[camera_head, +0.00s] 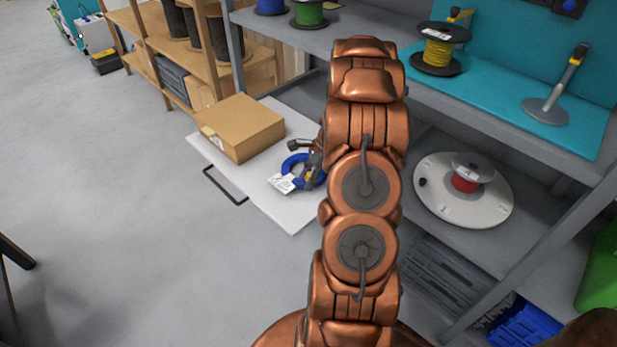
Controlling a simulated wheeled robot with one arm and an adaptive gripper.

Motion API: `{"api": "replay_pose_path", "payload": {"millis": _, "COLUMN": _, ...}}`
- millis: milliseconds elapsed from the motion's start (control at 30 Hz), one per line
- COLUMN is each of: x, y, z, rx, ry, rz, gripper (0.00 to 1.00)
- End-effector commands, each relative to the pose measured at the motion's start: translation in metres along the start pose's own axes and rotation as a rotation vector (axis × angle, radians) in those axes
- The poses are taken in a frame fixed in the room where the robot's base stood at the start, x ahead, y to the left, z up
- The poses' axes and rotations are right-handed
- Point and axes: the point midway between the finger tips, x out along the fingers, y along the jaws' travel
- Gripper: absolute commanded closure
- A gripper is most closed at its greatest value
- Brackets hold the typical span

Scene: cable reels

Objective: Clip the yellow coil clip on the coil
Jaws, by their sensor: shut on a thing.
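A blue coil (288,165) with a white tag (283,183) lies on the white board, just left of my copper arm. My gripper (312,172) is low over the coil's right side, partly hidden behind my arm. It is shut on a small yellow piece, the yellow coil clip (309,176), of which only a little shows. The clip is at the coil's right side. I cannot tell whether it is around the coil or only touching it.
A cardboard box (240,127) stands on the white board (292,219) behind the coil. To the right is a shelf unit with a yellow reel (438,52) and a white disc with a red reel (463,210). The floor at left is clear.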

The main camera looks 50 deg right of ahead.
Motion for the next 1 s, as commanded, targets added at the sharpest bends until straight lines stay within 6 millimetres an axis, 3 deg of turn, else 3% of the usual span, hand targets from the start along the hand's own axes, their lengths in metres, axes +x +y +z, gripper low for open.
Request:
{"api": "replay_pose_path", "payload": {"millis": 33, "x": 0.0024, "y": 0.0011, "z": -0.0007, "rx": 0.0, "ry": 0.0, "rz": 0.004, "gripper": 0.58}}
{"api": "replay_pose_path", "payload": {"millis": 300, "x": 0.0015, "y": 0.0007, "z": -0.0006, "rx": 0.0, "ry": 0.0, "rz": 0.002, "gripper": 0.3}}
{"api": "replay_pose_path", "payload": {"millis": 533, "x": 0.001, "y": 0.0006, "z": -0.0004, "rx": 0.0, "ry": 0.0, "rz": 0.002, "gripper": 0.29}}
{"api": "replay_pose_path", "payload": {"millis": 700, "x": 0.0008, "y": 0.0004, "z": -0.0003, "rx": 0.0, "ry": 0.0, "rz": 0.001, "gripper": 0.13}}
{"api": "replay_pose_path", "payload": {"millis": 1000, "x": 0.0007, "y": 0.0004, "z": -0.0002, "rx": 0.0, "ry": 0.0, "rz": 0.001, "gripper": 0.13}}
